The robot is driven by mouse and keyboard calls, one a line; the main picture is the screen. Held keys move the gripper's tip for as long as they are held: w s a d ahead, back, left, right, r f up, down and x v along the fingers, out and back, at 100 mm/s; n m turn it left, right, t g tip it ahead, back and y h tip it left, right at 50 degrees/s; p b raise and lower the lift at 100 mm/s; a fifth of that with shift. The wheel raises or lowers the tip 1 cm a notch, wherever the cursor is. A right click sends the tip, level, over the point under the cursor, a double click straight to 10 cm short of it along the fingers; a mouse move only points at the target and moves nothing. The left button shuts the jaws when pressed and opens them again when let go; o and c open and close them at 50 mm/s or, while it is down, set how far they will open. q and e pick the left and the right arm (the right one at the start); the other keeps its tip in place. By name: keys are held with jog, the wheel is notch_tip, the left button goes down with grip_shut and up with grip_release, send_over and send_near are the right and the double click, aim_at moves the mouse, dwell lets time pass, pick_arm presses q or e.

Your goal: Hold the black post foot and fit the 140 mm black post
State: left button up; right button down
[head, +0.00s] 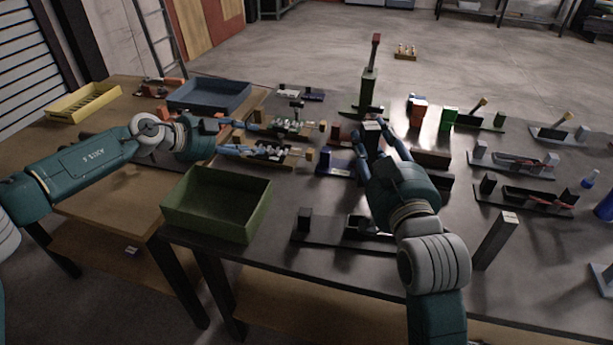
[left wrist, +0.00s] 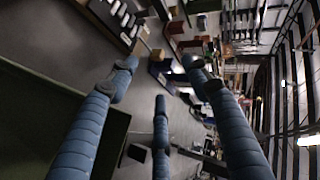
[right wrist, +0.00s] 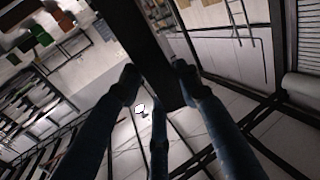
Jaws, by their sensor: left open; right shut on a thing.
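My right gripper (head: 375,147) is shut on a dark post (head: 372,126) with a pale top, above the middle of the dark table. In the right wrist view the post (right wrist: 152,50) is a long black bar between the fingers (right wrist: 155,85). My left gripper (head: 252,140) is open, its blue fingers spread in front of small trays; in the left wrist view nothing is between the fingers (left wrist: 160,80). Another black post (head: 495,240) with a pale top stands at the front right. I cannot tell which part is the black post foot.
A green bin (head: 216,203) stands at the table's front left, below my left gripper. A blue bin (head: 208,95) and a yellow tray (head: 83,102) are on the wooden table behind. Fixtures (head: 510,160) with small parts crowd the right side. A tall green stand (head: 367,92) is at the back.

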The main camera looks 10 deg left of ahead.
pick_arm(q)
jog(key=s+d+g, duration=0.3)
jog(key=d+g, duration=0.1)
jog(key=d, duration=0.7)
jog(key=r+n+g+y, duration=0.2)
jog(key=n+g+y, duration=0.2)
jog(key=g+y, duration=0.3)
send_over(306, 212)
jog(key=t, duration=0.1)
jog(key=shift+y, duration=0.4)
notch_tip(306, 212, down, 12)
jog(key=shift+w+d, duration=0.1)
grip_shut()
